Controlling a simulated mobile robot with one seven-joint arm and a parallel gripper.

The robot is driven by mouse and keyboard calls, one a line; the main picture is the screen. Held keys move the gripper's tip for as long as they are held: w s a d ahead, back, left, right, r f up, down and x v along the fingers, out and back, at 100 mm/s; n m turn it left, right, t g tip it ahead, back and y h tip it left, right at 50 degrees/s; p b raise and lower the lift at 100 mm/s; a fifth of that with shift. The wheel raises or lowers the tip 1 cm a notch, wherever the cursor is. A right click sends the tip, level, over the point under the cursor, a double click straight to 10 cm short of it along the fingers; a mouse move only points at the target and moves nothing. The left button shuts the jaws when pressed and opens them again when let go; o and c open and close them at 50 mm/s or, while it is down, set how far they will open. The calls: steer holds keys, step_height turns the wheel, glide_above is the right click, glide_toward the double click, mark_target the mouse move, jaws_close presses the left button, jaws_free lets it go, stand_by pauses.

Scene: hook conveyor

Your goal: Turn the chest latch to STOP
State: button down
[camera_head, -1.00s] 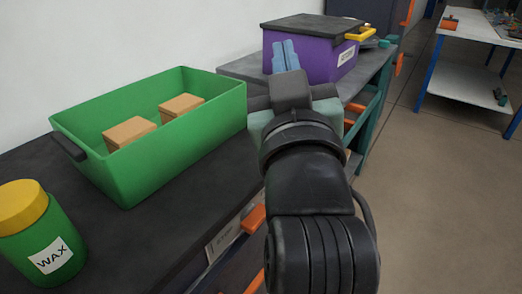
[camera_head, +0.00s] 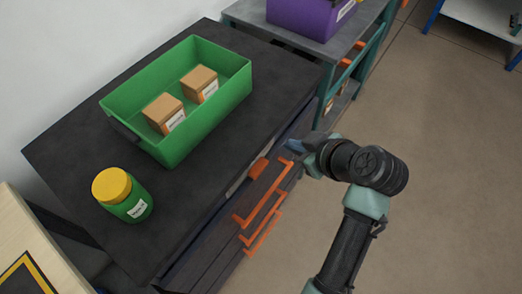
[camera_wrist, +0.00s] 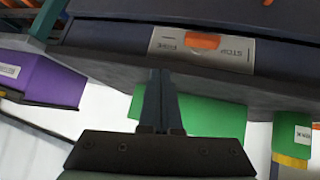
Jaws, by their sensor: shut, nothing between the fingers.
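The dark chest (camera_head: 75,158) stands at left with drawers on its front. Its orange latch (camera_head: 258,168) sits on a pale plate (camera_head: 236,184) high on the front. In the wrist view, which is upside down, the latch (camera_wrist: 202,41) lies on the plate (camera_wrist: 240,52) between the word STOP and another word I cannot read surely. Which mark the latch points to is unclear. My gripper (camera_head: 291,146) is in front of the chest, near its far end, apart from the latch. In the wrist view its fingers (camera_wrist: 161,72) are together and empty.
A green bin (camera_head: 205,135) with two cardboard boxes and a green jar with yellow lid (camera_head: 122,195) stand on the chest. Orange drawer handles (camera_head: 262,208) stick out below the latch. A purple bin (camera_head: 310,15) stands on a bench beyond. The floor at right is clear.

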mark_target(252, 169)
steer(key=s+a+n+g+y+p, duration=0.1)
steer(key=s+g+y+p, duration=0.1)
steer(key=s+p, duration=0.2)
steer(key=shift+s+a+f+n+g, duration=0.15)
steer(key=shift+s+n+g, duration=0.2)
steer(key=shift+s, duration=0.6)
steer(key=p+x, duration=0.1)
steer(key=x, duration=0.9)
steer(key=shift+a, duration=0.1)
